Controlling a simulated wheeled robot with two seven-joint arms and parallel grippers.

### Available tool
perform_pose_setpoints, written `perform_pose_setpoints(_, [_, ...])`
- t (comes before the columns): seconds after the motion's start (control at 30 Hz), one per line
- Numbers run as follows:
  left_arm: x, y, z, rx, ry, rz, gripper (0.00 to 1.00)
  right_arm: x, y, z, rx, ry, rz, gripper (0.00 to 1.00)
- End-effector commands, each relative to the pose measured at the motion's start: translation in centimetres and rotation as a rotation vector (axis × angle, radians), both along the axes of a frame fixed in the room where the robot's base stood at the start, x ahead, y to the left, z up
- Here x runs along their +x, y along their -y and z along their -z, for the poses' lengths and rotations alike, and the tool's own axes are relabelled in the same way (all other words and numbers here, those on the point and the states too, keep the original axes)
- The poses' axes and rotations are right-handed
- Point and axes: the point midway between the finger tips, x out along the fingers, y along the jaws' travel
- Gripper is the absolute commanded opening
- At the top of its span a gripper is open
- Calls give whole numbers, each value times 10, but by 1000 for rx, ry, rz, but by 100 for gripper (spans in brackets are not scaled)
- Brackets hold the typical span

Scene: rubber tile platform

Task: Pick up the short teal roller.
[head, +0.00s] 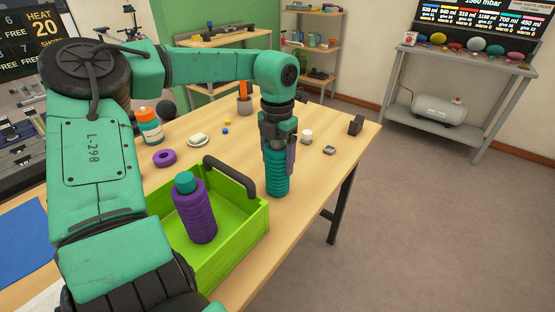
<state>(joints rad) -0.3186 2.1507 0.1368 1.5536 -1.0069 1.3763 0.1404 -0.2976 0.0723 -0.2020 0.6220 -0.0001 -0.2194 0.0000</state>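The teal roller (277,181) is ribbed and upright over the table's right part, just beyond the green crate. My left gripper (278,158) points down from above, its fingers on either side of the roller's upper part and seemingly against it. I cannot tell whether the roller's lower end touches the table. A purple ribbed roller (194,215) with a teal end leans slightly inside the bright green crate (257,222). My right gripper is out of view.
The crate has a dark handle (229,174). On the wooden table (340,137) are a purple ring (164,158), an orange-capped bottle (149,126), a white item on a dish (198,139), a small white-topped jar (306,137) and a black block (355,125). The table's right edge is near.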

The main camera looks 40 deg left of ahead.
Motion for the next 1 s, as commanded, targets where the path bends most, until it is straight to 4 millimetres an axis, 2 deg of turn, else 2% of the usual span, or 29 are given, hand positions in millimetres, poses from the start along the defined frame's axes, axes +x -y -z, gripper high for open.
perform_pose_setpoints(0.03, [0,0,0,1,0,0,50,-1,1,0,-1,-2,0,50])
perform_pose_setpoints(0.13, [0,0,0,1,0,0,12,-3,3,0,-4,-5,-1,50])
perform_pose_setpoints(0.4, [0,0,-3,1,2,0,12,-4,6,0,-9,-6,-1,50])
perform_pose_setpoints(0.57, [1,0,-18,2,4,0,12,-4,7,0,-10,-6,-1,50])
perform_pose_setpoints(0.67, [1,0,-41,3,6,0,12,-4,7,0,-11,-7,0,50])
perform_pose_setpoints(0.73, [1,0,-63,4,7,-1,12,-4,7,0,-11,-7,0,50])
perform_pose_setpoints(0.9, [1,-1,-132,5,5,-3,12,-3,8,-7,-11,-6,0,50])
perform_pose_setpoints(1.0, [1,0,-165,4,3,-2,12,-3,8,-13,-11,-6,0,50])
